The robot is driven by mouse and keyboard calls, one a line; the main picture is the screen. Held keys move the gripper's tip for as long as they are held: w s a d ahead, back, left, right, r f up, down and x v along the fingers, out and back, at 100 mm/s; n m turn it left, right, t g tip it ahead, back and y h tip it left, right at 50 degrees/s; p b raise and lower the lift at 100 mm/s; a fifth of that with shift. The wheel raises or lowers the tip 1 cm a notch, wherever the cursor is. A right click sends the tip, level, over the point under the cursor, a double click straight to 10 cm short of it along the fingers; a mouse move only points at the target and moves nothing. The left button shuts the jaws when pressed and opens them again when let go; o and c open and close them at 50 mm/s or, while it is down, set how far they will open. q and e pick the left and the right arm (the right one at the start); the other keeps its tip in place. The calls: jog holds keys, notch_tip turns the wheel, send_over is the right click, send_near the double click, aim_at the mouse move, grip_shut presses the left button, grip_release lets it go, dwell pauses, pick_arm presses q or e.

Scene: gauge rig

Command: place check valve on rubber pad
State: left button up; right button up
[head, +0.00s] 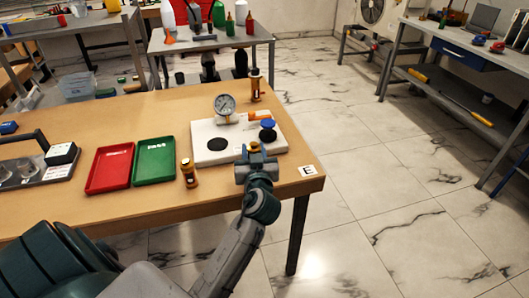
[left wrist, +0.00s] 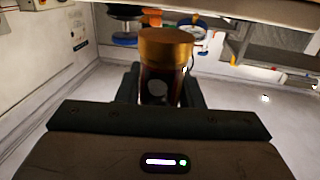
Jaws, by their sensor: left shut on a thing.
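My left gripper (head: 255,158) is at the front edge of the white board (head: 200,157). In the left wrist view it is shut on a brass-topped dark cylinder (left wrist: 168,48), which I take to be the check valve. In the head view the held part is mostly hidden by the gripper. A round black pad (head: 217,143), likely the rubber pad, lies bare on the board, left of the gripper. My right gripper is not in view.
The board also carries a dial gauge (head: 225,105), a blue-topped part (head: 267,127) and an orange-ended part (head: 258,115). Brass fittings stand left of the board (head: 189,174) and behind it (head: 255,86). Red (head: 108,166) and green (head: 154,160) trays lie left.

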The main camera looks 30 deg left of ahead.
pick_arm(q)
jog(key=w, duration=0.3)
jog(key=shift+d+f, duration=0.1)
jog(key=shift+d, duration=0.15)
jog(key=shift+w+d+f, duration=0.15)
jog(key=shift+w+f, duration=0.45)
jog(key=shift+f, duration=1)
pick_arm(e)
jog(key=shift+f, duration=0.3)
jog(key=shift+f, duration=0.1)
pick_arm(q)
jog(key=shift+f, duration=0.1)
